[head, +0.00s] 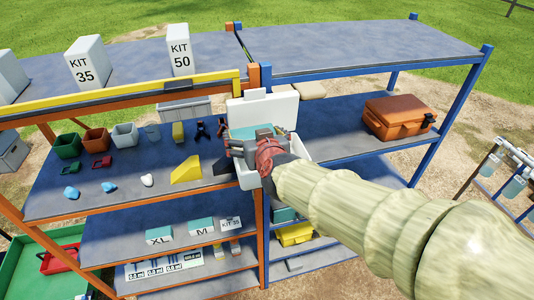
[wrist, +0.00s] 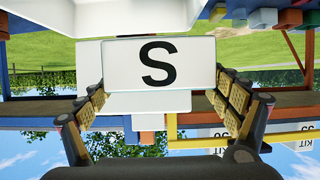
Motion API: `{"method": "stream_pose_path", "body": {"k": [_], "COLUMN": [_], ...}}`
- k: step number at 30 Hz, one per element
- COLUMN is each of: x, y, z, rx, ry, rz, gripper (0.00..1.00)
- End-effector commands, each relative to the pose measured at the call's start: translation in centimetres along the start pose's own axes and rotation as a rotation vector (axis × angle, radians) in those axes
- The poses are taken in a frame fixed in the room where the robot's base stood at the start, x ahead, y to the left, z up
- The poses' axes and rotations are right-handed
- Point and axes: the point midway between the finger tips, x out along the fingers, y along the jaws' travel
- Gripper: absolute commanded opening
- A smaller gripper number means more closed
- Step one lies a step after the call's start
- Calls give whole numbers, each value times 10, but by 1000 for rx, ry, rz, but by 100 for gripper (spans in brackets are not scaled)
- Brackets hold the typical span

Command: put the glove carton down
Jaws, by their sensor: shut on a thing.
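My gripper (head: 262,152) is at the middle of the shelving, near the shared post of the orange and blue racks. It is shut on the glove carton, whose teal top (head: 250,131) shows just behind the gripper in the head view. In the wrist view, the white carton face with a black S (wrist: 158,63) sits between the two padded fingers (wrist: 158,97). A white box with a raised lid (head: 262,108) stands around or just behind the gripper. My arm and gripper hide much of it, so I cannot tell whether the carton touches anything below.
Teal-topped XL (head: 159,236) and M (head: 201,228) cartons stand on a lower shelf. A yellow wedge (head: 187,170) is left of the gripper. An orange case (head: 397,117) stands on the blue rack's middle shelf. Bare shelf (head: 335,125) lies between the white lid and that case.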

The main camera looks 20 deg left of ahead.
Motion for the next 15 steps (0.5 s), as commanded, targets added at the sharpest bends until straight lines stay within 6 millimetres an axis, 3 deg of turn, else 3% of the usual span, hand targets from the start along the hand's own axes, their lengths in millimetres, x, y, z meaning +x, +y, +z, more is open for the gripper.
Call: {"method": "stream_pose_path", "body": {"k": [2,6,15], "x": [16,36,58], "y": [17,30,47], "z": [9,27,41], "rx": [1,0,1], "ry": [1,1,2], "rz": [5,3,2], "gripper": [63,63,63]}}
